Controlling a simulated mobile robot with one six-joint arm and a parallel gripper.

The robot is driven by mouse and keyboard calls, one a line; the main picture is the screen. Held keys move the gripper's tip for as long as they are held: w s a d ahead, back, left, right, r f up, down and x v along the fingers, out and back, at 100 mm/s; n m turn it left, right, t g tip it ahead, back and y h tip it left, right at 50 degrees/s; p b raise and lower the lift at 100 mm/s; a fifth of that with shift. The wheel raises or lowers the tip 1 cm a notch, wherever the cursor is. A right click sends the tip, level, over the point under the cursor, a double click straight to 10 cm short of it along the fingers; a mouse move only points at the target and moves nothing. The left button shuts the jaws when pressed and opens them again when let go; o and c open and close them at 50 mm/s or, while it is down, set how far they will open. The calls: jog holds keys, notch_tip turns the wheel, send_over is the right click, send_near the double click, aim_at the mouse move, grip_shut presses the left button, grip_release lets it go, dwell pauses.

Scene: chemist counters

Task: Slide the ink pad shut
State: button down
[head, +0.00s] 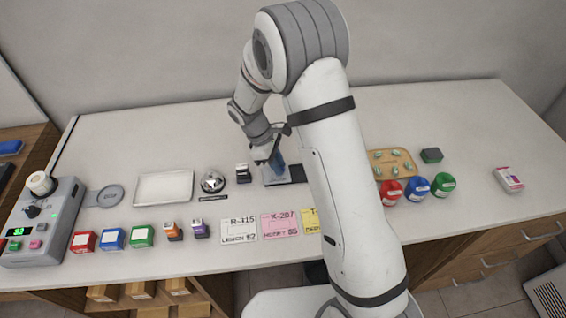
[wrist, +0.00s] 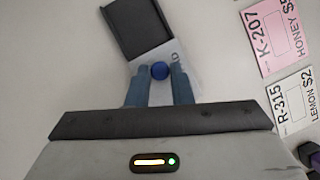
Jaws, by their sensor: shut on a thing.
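The ink pad shows in the wrist view as a dark square tray (wrist: 138,27) and a light grey lid (wrist: 184,83) with part of some lettering on it. The lid is offset from the tray, so much of the dark part is uncovered. A round blue knob (wrist: 160,71) stands on the lid. My gripper (wrist: 160,82) has its two blue fingers closed on the knob from both sides. In the head view my gripper (head: 278,163) is over the lid, and the dark tray (head: 298,174) shows to its right, partly behind my arm.
A stamp (head: 242,173) and a bell (head: 213,182) stand left of the pad. Labelled cards, including a white one (head: 239,229) and a pink one (head: 280,226), lie in front. Red, blue and green jars (head: 417,188) stand to the right. The counter behind the pad is clear.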

aim_at(267, 171)
jog(key=shift+a, duration=0.3)
jog(key=c, duration=1.5)
grip_release()
jog(key=shift+a, duration=0.15)
jog(key=shift+o, duration=1)
jog(key=shift+d, duration=0.25)
jog(key=b+v, duration=0.1)
jog(key=v, duration=0.6)
jog(key=shift+r, duration=0.4)
jog(key=shift+a, duration=0.1)
